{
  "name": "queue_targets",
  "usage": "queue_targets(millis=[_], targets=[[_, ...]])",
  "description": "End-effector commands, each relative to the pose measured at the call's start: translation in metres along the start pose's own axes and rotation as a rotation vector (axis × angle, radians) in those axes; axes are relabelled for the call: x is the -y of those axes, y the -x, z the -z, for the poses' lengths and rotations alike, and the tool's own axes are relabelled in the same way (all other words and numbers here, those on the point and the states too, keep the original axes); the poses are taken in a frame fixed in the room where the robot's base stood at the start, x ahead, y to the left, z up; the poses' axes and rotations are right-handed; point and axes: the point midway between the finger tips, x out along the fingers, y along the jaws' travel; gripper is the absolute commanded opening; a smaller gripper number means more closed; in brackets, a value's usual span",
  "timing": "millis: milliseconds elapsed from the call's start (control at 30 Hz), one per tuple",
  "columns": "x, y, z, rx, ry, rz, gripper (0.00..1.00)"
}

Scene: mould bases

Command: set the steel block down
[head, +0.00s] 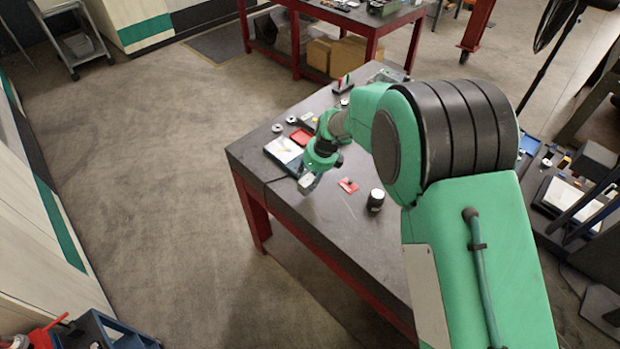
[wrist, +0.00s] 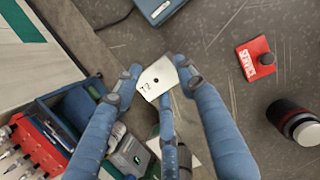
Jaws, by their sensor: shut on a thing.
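The steel block (wrist: 152,82) is a small pale plate-like piece with a dark hole and a marking like "72" on its face. In the wrist view it sits between the fingertips of my gripper (wrist: 157,78), which is shut on it. In the head view my gripper (head: 310,182) is over the near-left edge of the dark workbench (head: 330,222), with the pale block at its tip. I cannot tell how high the block is above the bench top.
A red piece with a black knob (head: 348,185) and a dark jar with a pale lid (head: 375,200) stand to the right on the bench. A blue tool cart (head: 105,330) stands on the floor below left. Bare bench top lies between.

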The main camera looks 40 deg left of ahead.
Motion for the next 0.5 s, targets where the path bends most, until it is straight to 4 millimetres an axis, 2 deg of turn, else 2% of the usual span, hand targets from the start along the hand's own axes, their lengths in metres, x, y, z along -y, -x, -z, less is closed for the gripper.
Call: queue_targets(millis=[167, 500], targets=[[0.001, -0.001, -0.001, 0.003, 0.000, 0.002, 0.00], [0.001, -0.028, 0.007, 0.003, 0.000, 0.002, 0.00]])
